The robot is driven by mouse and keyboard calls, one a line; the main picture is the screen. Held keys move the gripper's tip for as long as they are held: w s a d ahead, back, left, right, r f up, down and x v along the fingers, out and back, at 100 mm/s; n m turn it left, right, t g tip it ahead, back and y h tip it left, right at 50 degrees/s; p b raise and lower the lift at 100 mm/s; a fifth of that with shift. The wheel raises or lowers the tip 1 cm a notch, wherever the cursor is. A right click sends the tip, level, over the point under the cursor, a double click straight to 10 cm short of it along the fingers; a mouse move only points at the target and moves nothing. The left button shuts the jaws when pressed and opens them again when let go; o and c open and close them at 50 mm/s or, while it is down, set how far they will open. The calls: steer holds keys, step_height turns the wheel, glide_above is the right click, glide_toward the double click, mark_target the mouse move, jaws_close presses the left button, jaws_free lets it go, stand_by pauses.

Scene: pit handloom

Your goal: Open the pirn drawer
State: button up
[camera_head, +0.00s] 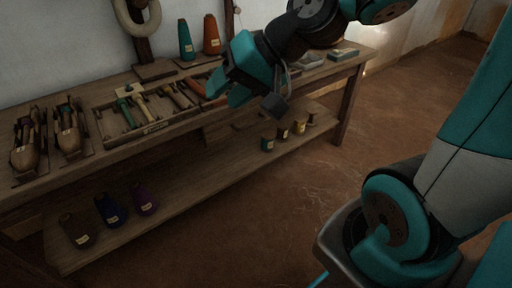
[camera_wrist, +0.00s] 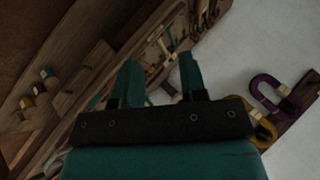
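A wooden drawer-like box (camera_head: 216,132) hangs under the tabletop, below the labelled tool tray, in the head view. It looks shut, but it is dark and partly behind my arm, and I cannot make out its handle. A wooden panel that may be its front (camera_wrist: 92,65) shows left of my fingers in the wrist view. My gripper (camera_head: 226,94) is in front of and above the bench edge, apart from the drawer. Its two teal fingers (camera_wrist: 160,72) are spread in the wrist view, with nothing between them.
A labelled tray (camera_head: 155,128) of tools lies on the bench (camera_head: 72,172), beside shuttle-like pieces (camera_head: 68,130). Teal and orange cones (camera_head: 211,36) stand behind. The lower shelf (camera_head: 185,191) carries dark cones and small spools (camera_head: 283,133). The floor (camera_head: 290,205) in front is clear.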

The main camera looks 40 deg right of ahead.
steer(key=w+d+f+m+t+h+b, duration=0.1)
steer(key=w+d+f+m+t+b, duration=0.3)
steer(key=f+b, duration=0.45)
steer(key=w+d+f+m+t+h+b, duration=0.15)
steer(key=d+f+m+b, duration=0.25)
steer(key=d+f+b, duration=0.4)
steer(key=m+t+h+b, duration=0.4)
steer(key=m+b, duration=0.1)
steer(key=m, duration=0.2)
glide_toward(257, 121)
steer(key=b+x, duration=0.1)
steer(key=x, duration=0.2)
steer(key=b+x, duration=0.1)
steer(key=x, duration=0.6)
steer(key=shift+w+f+b, duration=0.15)
steer(key=shift+f+b, duration=0.2)
steer(key=shift+b, duration=0.05)
jaws_close()
